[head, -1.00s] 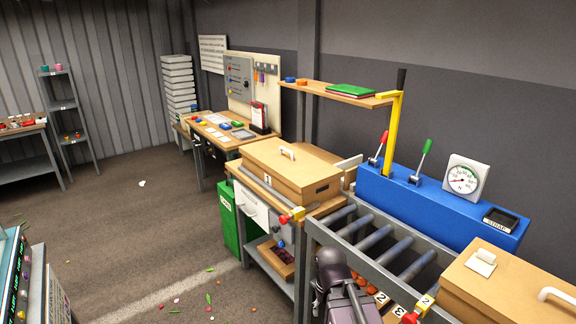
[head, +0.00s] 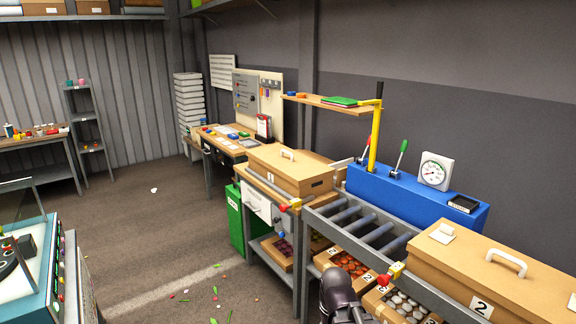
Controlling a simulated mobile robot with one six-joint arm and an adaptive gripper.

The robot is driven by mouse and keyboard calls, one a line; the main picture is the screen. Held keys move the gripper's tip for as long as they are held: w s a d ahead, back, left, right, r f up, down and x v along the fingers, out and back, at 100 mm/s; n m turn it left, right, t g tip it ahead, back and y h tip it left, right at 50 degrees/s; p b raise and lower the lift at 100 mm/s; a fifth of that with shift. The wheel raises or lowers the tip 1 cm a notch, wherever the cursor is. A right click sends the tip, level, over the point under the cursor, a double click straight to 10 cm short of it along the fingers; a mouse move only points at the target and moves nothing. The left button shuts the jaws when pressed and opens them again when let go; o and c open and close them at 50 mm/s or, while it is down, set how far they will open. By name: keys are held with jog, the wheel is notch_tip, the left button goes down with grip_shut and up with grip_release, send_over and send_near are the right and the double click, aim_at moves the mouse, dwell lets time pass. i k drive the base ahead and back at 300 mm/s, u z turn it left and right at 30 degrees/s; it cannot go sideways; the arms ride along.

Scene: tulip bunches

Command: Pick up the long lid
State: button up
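Two tan lids with white handles are in the head view, and I cannot tell for sure which is the long one. The tan lid (head: 460,262) at the lower right looks longer; it lies on a box marked 2, and its right end is cut off by the frame. The other tan lid (head: 268,163) lies on a box on the bench at the middle. A dark part of my arm shows at the bottom edge; my gripper is not in view.
A roller conveyor (head: 322,213) runs between the two boxes. A blue console (head: 415,197) with levers and a gauge stands behind it, with a yellow post (head: 374,140). Open crates (head: 352,267) sit below. The floor at left is mostly clear, with scattered bits.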

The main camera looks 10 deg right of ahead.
aim_at(300, 169)
jog(key=u, duration=0.05)
jog(key=k, duration=0.1)
jog(key=u, duration=0.25)
jog(key=i, duration=0.5)
jog(key=u, duration=0.65)
jog(key=i, duration=2.2)
jog(key=z, duration=0.9)
jog(key=i, duration=0.5)
jog(key=z, duration=0.3)
